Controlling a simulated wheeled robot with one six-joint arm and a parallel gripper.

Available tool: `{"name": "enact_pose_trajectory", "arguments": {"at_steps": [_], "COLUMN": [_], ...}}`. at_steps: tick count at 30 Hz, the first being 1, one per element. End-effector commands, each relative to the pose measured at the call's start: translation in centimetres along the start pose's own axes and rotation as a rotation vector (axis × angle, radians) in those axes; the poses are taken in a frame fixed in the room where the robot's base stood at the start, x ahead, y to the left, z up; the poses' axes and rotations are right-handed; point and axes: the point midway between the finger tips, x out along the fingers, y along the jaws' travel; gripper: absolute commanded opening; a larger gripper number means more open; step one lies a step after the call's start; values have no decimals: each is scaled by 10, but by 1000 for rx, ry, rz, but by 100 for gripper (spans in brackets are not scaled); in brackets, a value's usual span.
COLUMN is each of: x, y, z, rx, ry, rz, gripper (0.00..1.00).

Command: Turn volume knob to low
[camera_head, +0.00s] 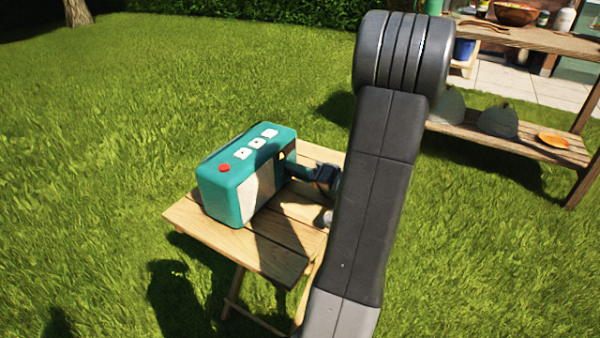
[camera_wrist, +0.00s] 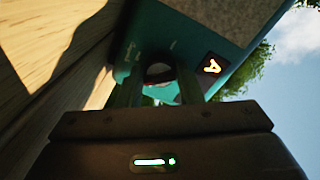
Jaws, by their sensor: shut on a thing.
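A teal radio (camera_head: 215,190) stands on a small wooden table, with a red button and several white buttons on its top. Its speaker front faces my arm. In the wrist view the radio's teal front (camera_wrist: 195,40) fills the upper middle, with a lit orange display (camera_wrist: 211,66). The round volume knob (camera_wrist: 159,72) sits between the fingers of my gripper (camera_wrist: 157,88). My gripper is shut on the knob. In the head view my gripper (camera_head: 300,172) meets the radio's front at its right end; the knob is hidden there.
The slatted wooden table (camera_head: 255,250) has bare boards in front of the radio. Grass surrounds it. A wooden shelf unit (camera_head: 530,140) with bowls and pots stands at the upper right, apart from the table.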

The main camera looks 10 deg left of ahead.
Motion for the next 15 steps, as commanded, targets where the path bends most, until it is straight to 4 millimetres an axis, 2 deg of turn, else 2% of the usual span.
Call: {"name": "enact_pose_trajectory", "arguments": {"at_steps": [10,11,13,15], "x": [0,0,0,0], "y": [0,0,0,0], "z": [2,2,2,1], "rx": [0,0,0,0], "ry": [-3,-4,-3,-3], "rz": [-1,-1,-1,-1], "gripper": [10,37,50,53]}}
